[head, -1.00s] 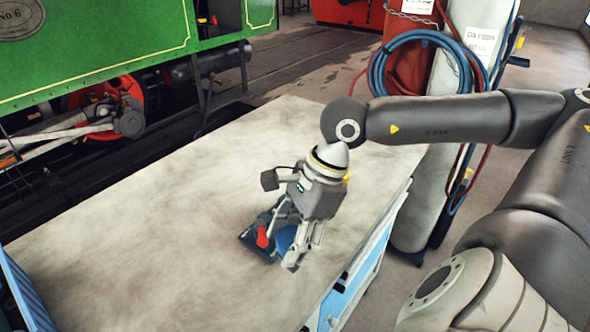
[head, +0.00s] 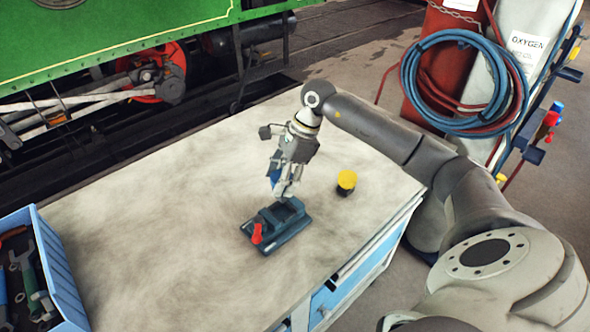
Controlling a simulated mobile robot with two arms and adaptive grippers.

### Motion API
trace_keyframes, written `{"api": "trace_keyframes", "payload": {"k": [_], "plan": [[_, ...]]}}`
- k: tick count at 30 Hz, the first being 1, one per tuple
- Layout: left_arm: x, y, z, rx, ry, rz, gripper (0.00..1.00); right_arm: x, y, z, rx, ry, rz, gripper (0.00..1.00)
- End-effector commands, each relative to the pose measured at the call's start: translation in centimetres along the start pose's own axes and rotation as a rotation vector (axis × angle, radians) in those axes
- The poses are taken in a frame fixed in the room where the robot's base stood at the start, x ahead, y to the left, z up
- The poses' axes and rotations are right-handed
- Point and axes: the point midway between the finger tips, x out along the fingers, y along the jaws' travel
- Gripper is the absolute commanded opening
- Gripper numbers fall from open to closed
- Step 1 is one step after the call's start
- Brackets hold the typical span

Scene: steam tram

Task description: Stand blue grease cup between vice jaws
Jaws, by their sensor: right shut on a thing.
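The blue grease cup (head: 275,173) shows in part at the fingers of my right gripper (head: 281,186); the fingers hide the rest. My right gripper points down and is shut on it. The dark blue-green vice (head: 273,229) stands on the workbench just below the gripper in the picture, with a red part (head: 256,233) on its near left side. The cup and fingertips appear over the far edge of the vice. I cannot tell their exact height or whether they touch it. My left gripper is out of view.
A dark cup with a yellow top (head: 346,181) stands on the workbench (head: 150,215) right of the gripper. A blue crate of tools (head: 62,268) is at the left. Gas cylinders with hoses (head: 465,85) stand behind the bench. The middle left of the bench is clear.

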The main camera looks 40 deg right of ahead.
Motion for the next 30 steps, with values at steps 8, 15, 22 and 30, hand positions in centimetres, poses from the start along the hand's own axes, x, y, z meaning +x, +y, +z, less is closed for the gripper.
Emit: {"api": "trace_keyframes", "payload": {"k": [8, 15, 22, 30], "plan": [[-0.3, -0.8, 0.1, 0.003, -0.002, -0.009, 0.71, 1.0, -0.4, 0.3, -0.009, -0.002, 0.001, 0.14], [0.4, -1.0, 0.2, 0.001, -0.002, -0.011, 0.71, 2.4, -0.3, -0.2, -0.008, -0.002, 0.002, 0.14], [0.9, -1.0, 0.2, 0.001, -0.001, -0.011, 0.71, 3.6, -0.3, -0.8, -0.009, -0.002, 0.001, 0.14], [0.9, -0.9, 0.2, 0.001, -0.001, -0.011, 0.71, 3.6, -0.4, -0.8, -0.009, -0.002, 0.000, 0.14]]}}
